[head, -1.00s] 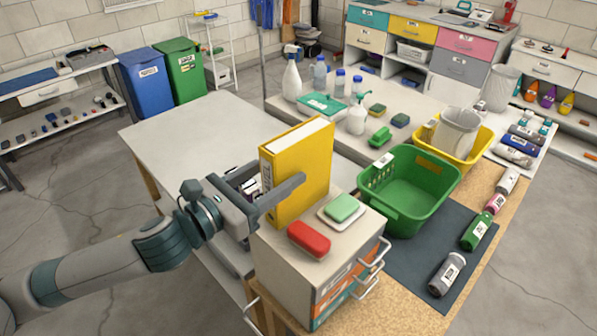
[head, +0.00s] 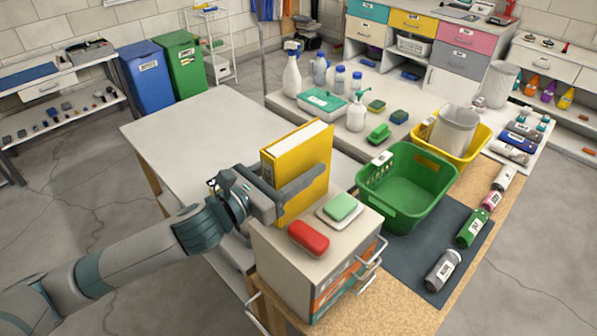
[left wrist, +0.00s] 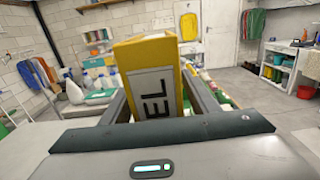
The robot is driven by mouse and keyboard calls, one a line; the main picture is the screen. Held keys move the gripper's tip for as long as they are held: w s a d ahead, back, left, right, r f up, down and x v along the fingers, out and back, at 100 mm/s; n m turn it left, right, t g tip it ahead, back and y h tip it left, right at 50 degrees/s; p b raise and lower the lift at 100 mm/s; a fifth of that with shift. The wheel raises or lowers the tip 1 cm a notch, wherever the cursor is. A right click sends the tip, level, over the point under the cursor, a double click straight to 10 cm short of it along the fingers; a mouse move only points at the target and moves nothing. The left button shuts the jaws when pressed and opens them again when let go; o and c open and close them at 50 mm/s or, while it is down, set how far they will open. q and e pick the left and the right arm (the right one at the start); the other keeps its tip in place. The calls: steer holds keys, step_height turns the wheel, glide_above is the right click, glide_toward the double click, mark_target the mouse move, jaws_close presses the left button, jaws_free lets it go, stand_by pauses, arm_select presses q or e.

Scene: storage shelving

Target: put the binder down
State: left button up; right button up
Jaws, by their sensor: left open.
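The yellow binder (head: 297,172) stands upright on top of the small drawer cabinet (head: 277,242), with its labelled spine toward my left arm. My left gripper (head: 290,188) is open around it. In the head view one finger runs along the binder's near side, and the other is hidden behind it. In the left wrist view the binder (left wrist: 148,62) stands between the two fingers (left wrist: 160,98), its spine facing the camera. Whether either finger touches it I cannot tell. The right gripper is not in view.
A red case (head: 308,237) and a green sponge on a white dish (head: 340,207) lie on the cabinet top close to the binder. A green basket (head: 408,188) stands to the right. The white table (head: 205,140) behind has a wide clear top.

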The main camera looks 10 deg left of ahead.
mark_target(299, 147)
arm_select(q)
steer(key=shift+c, duration=0.3)
jaws_close()
steer(key=shift+r, duration=0.15)
steer(key=shift+r, duration=0.7)
step_height(299, 147, up, 3)
steer(key=shift+d+f+b, duration=0.1)
steer(key=shift+f+b, duration=0.05)
steer(key=shift+b, duration=0.5)
steer(key=s+d+r, duration=0.4)
steer(key=d+r, duration=0.2)
steer(key=d, duration=0.5)
steer(key=shift+r, duration=0.4)
steer(key=shift+w+a, duration=0.1)
